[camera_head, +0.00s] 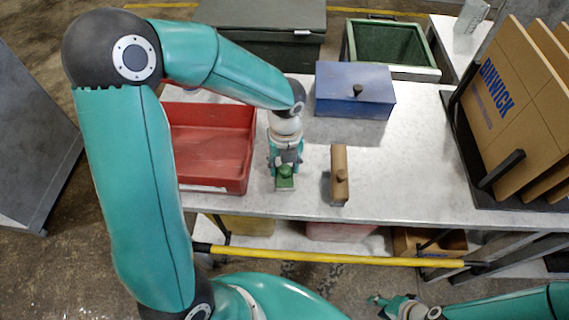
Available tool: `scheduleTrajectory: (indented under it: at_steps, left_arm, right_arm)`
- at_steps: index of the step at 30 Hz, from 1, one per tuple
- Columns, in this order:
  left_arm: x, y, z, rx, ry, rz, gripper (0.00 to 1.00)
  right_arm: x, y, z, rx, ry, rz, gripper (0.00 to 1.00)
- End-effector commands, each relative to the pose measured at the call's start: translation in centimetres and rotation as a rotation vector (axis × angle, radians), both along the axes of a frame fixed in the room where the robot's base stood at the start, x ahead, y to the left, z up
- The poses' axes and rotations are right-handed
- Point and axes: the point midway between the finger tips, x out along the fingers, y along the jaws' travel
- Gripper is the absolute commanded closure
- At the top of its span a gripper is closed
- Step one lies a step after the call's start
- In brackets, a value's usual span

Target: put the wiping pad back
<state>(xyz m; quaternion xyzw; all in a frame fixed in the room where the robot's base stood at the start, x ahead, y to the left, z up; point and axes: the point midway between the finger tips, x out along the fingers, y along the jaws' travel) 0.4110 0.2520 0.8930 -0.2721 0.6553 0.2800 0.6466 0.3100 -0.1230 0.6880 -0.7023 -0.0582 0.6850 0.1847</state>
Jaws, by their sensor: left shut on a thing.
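My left gripper (285,160) points down over the table's front part, just right of the red tray. It is shut on a small green piece with a rounded top (286,172), which looks like the wiping pad; the fingers hide part of it. It is at or just above the tabletop; I cannot tell if it touches. A brown block with a round knob (340,178) stands to the right, apart from the gripper, near the front edge. My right gripper (380,303) is low in front of the table, empty, its fingers looking spread.
A red tray (246,160) lies left and a blue lidded box (376,108) stands behind. A rack of cardboard sheets (495,80) fills the right. A green-lined bin (425,60) is beyond the table. A yellow bar (340,261) runs along the front. The table's middle right (410,165) is clear.

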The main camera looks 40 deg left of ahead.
Motion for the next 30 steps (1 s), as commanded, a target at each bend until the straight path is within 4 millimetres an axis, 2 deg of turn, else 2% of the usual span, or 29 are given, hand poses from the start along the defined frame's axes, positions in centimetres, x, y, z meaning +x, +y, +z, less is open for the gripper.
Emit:
scheduleTrajectory:
  at_steps: [7,8,12,24,30]
  left_arm:
    - [0.0,0.0,-0.2,0.000,0.000,-0.001,1.00]
    - [0.0,0.0,-0.2,0.000,0.000,-0.001,0.52]
    - [0.0,0.0,-0.1,0.000,0.000,-0.001,0.29]
    - [0.1,0.0,0.3,0.000,-0.001,0.000,0.28]
    - [0.2,0.0,2.9,0.000,-0.006,0.000,0.28]
  right_arm:
    - [0.0,0.0,-0.2,0.000,0.000,0.000,0.63]
    - [0.0,0.0,-0.1,0.000,0.000,0.000,0.63]
    - [0.0,0.0,-0.1,0.000,0.000,0.000,0.63]
    - [0.0,0.0,0.1,0.000,0.000,0.000,0.63]
    - [0.0,0.0,0.2,0.000,0.000,0.000,0.63]
